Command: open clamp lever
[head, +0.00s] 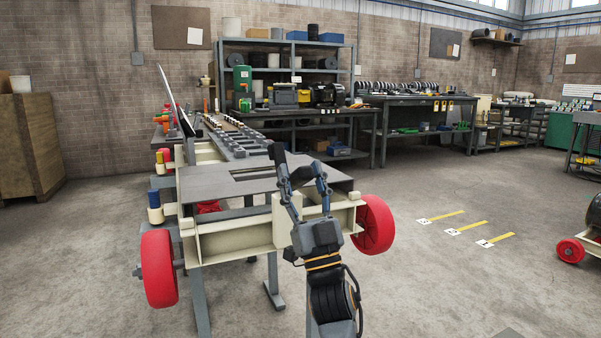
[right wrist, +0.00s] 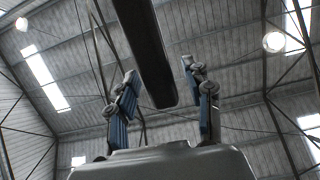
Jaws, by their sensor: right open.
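In the right wrist view the right gripper (right wrist: 160,92) shows gaps on both sides of the bar. The lever's foot is hidden behind the fingers. My left gripper is not in view.
The machine's cream beam (head: 235,238) and red wheels (head: 374,225) lie in front and beside my right arm. A dark workbench (head: 420,101) and a shelf (head: 285,60) stand at the back wall. The floor to the right is mostly clear, with yellow strips (head: 467,229).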

